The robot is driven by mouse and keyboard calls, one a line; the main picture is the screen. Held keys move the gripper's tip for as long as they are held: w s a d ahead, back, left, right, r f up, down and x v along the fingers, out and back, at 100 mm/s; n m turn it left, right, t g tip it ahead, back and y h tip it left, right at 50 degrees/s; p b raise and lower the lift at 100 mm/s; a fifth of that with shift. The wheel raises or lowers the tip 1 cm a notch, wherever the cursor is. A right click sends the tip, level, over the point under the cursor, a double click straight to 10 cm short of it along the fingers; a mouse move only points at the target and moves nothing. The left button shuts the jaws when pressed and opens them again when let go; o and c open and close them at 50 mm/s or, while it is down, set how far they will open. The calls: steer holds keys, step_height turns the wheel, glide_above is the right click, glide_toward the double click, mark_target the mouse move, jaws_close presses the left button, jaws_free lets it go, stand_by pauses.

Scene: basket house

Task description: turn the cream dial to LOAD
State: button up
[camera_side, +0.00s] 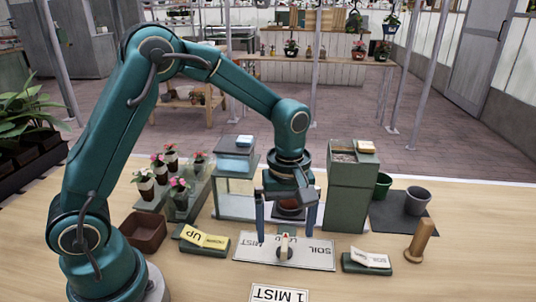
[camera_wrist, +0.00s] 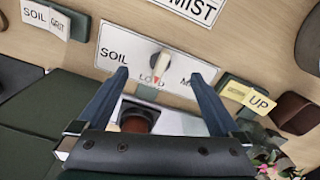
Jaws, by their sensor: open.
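The cream dial (camera_side: 284,247) stands on a white plate (camera_side: 250,252) lettered SOIL, LOAD and MIST. In the wrist view the dial (camera_wrist: 158,62) has a dark end and a cream bar, and its reddish tip lies over the word LOAD (camera_wrist: 152,80), partly covering it. I cannot tell the exact angle of the dial. SOIL and MIST stand to either side on the plate (camera_wrist: 130,37). My gripper (camera_side: 286,235) is open and empty, pointing down over the plate. In the wrist view my gripper (camera_wrist: 160,74) has one finger on each side of the dial, both apart from it.
A yellow UP card (camera_side: 204,238) stands left of the plate and a SOIL GRIT card (camera_side: 367,261) right. A wooden peg (camera_side: 420,241) stands farther right. A green tower (camera_side: 350,190) and a glass-sided box (camera_side: 235,195) stand close behind. A 1 MIST card (camera_side: 280,293) lies in front.

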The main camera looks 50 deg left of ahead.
steer(key=shift+r, duration=1.8)
steer(key=shift+r, duration=0.1)
steer(key=s+a+r+m+t, duration=0.2)
steer(key=s+r+m+t, duration=0.15)
steer(key=s+r, duration=0.45)
steer(key=s+m, duration=0.1)
steer(key=m, duration=0.2)
steer(key=s+m+t, duration=0.1)
steer(key=s+m, duration=0.1)
steer(key=m, duration=0.1)
steer(key=s+f+m+t, duration=0.1)
steer(key=s+m, duration=0.1)
steer(key=m, duration=0.1)
steer(key=shift+s+a, duration=0.1)
steer(key=shift+s, duration=0.1)
